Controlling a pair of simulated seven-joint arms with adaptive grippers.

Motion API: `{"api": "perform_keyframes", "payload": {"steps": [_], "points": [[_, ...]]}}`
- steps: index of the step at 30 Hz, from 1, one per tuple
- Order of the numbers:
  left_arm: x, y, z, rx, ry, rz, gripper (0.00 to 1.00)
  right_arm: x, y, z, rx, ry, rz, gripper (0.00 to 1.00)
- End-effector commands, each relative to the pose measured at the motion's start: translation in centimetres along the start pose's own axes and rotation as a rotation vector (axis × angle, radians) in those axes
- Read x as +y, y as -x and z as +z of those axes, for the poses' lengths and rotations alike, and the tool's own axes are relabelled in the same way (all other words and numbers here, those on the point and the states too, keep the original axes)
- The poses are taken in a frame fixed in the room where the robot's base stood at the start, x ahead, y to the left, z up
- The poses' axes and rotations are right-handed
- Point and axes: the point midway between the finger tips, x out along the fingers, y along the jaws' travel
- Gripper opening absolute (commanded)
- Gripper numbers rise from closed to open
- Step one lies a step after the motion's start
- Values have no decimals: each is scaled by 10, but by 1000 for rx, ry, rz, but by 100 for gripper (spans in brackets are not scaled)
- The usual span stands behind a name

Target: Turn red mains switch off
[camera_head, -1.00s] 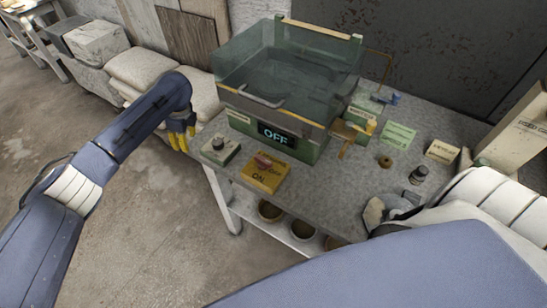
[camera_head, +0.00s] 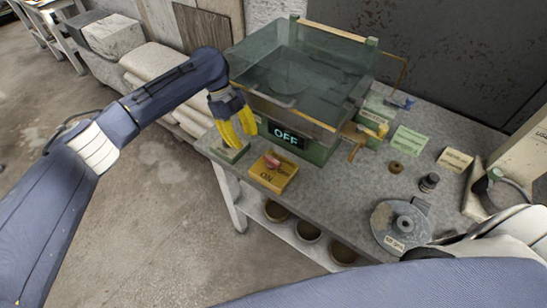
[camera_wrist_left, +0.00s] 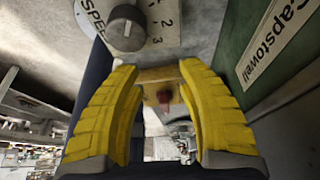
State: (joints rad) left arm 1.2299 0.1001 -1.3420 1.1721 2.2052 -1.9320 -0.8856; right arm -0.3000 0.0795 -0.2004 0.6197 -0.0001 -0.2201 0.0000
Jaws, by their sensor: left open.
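The red mains switch (camera_head: 272,160) sits on a yellow box (camera_head: 279,182) at the bench's front edge, with ON lettered on its near side. My left gripper (camera_head: 240,134) has open yellow fingers. It points down over the grey speed-dial box, left of and behind the switch, and looks apart from it. In the left wrist view the red switch (camera_wrist_left: 164,96) shows between the open, empty fingers (camera_wrist_left: 159,85), farther off. The speed knob (camera_wrist_left: 126,28) is at the top. My right gripper is not in view; only part of its pale arm shows.
A green machine with a clear tank (camera_head: 300,70) stands behind the switch, its display (camera_head: 286,136) reading OFF. A grey disc (camera_head: 401,222), small dark jar (camera_head: 429,182) and cards lie to the right. Pots (camera_head: 308,231) stand on the shelf below. The bench's middle is clear.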

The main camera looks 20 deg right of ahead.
Motion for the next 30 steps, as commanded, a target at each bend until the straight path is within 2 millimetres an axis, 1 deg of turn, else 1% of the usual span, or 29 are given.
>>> {"api": "perform_keyframes", "payload": {"steps": [5,15,21,24,30], "points": [[1,-9,-22,0,-3,2,38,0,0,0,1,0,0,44],[0,-32,-75,-1,-2,2,38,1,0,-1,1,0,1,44],[1,-42,-98,-1,0,1,38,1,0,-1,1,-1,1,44],[1,-45,-106,-1,0,1,38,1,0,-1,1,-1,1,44],[1,-55,-104,-2,3,1,38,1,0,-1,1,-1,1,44]]}}
